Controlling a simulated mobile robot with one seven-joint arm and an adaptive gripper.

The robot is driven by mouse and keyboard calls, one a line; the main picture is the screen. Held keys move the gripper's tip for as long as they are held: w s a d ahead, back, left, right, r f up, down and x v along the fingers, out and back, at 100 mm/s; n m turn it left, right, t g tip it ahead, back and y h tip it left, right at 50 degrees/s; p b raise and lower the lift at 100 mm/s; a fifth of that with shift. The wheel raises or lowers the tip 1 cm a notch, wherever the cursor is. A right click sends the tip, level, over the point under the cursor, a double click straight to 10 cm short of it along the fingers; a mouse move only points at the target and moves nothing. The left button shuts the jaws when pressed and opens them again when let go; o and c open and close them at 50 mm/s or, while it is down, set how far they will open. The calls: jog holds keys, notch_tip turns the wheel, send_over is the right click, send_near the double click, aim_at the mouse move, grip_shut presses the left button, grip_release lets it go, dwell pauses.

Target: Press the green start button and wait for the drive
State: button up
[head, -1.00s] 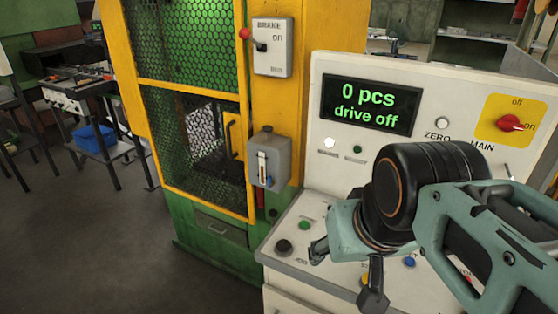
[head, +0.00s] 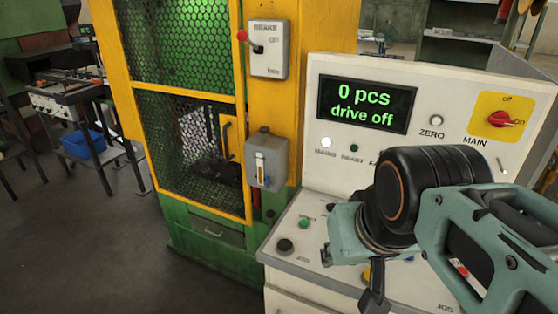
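The green button (head: 304,222) sits on the sloped desk of the white control panel (head: 320,180), left of my gripper. My gripper (head: 350,280) hangs over the desk, pointing down and left. Its two fingers are apart with nothing between them, and the green button is clear of them in the picture. The display (head: 367,104) reads "0 pcs" and "drive off". The red MAIN switch (head: 502,118) points toward "on". The MAINS lamp (head: 326,142) is white and bright; the READY lamp (head: 354,147) is dull green. My arm hides much of the desk and panel.
A black knob (head: 285,246) is left of the green button. A yellow button (head: 366,273) is partly behind my gripper. The yellow-framed mesh guard (head: 190,160) stands left, with a BRAKE box (head: 270,48) and a grey lever box (head: 266,160) on its post. Open floor lies left.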

grip_shut()
dwell(1.1)
